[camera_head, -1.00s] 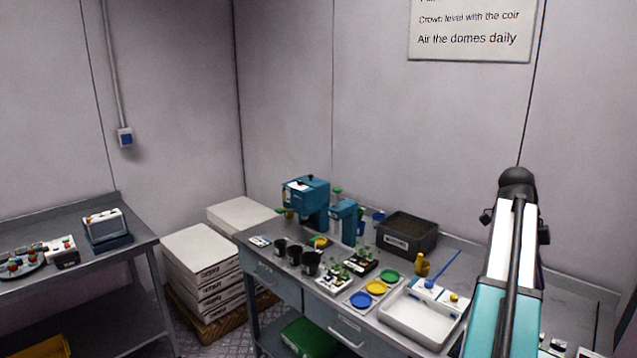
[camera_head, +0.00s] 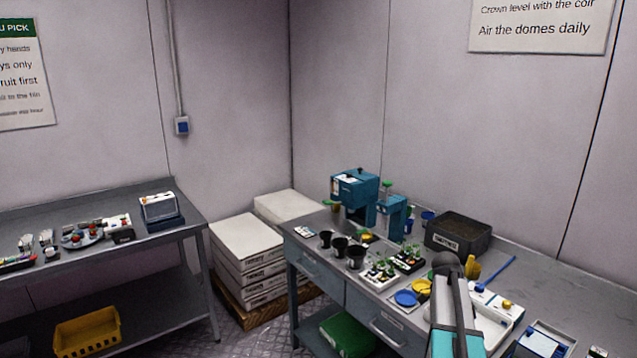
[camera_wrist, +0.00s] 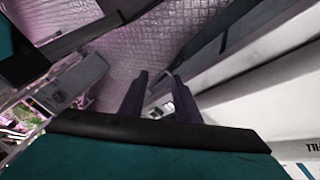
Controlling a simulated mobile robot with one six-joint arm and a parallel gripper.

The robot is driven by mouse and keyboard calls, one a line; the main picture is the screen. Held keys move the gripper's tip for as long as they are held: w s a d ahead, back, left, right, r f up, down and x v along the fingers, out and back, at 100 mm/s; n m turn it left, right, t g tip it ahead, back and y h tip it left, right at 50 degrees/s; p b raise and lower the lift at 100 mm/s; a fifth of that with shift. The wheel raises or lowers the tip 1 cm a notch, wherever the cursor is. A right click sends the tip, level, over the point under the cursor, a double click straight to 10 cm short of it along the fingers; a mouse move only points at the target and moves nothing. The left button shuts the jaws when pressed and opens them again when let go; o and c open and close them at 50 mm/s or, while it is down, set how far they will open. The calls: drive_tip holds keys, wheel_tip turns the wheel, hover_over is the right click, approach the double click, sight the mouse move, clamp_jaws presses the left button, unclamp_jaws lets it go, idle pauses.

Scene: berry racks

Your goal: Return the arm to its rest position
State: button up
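My arm (camera_head: 455,310), teal and grey with a dark rounded joint at its top, rises from the bottom edge in the head view, in front of the right-hand bench. It covers part of the white tray (camera_head: 497,318) and of the coloured discs. My gripper's fingertips are not visible in that view. In the wrist view my gripper (camera_wrist: 160,76) shows two dark fingers standing apart, with nothing held between them. Patterned metal floor (camera_wrist: 150,40) lies beyond the fingers.
The right-hand bench (camera_head: 590,300) holds a teal machine (camera_head: 354,190), black pots, seedling trays and a dark bin (camera_head: 458,234). White boxes (camera_head: 247,246) are stacked between the benches. The left bench (camera_head: 60,262) has a yellow crate (camera_head: 87,332) below. Floor between them shows.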

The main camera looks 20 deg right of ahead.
drive_tip(key=s+a+f+n+g+b, duration=0.15)
drive_tip(key=a+f+n, duration=0.25)
drive_tip(key=a+f, duration=0.8)
drive_tip(key=s+a+f+n+b, duration=0.2)
drive_tip(key=a+f+n, duration=0.2)
drive_tip(key=a+f, duration=0.85)
drive_tip(key=s+a+f+n+t+b, duration=0.1)
drive_tip(key=s+a+f+n, duration=0.6)
drive_tip(key=f+n, duration=0.1)
drive_tip(key=s+a+f+n+t+b, duration=0.1)
drive_tip(key=s+a+f+n, duration=0.6)
drive_tip(key=f+n, duration=0.2)
wheel_tip(320, 180, down, 2)
drive_tip(key=shift+s+f+n+y, duration=0.25)
drive_tip(key=shift+s+n+y, duration=0.05)
drive_tip(key=shift+s+y, duration=0.1)
